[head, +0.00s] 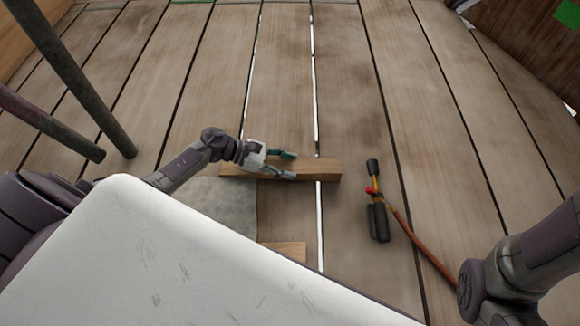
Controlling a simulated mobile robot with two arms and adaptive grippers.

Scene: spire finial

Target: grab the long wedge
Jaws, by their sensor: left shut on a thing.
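The wedge's left part is partly covered by the gripper. I cannot tell whether it touches the floor or is slightly raised. My right arm shows at the lower right, but its gripper is out of view.
A torch-like tool (378,205) with an orange hose lies right of the wedge. A grey sheet (225,205) and a second wooden piece (285,249), partly hidden by my body, lie nearer. Dark poles (85,85) stand at upper left. Planks beyond are clear, with gaps.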

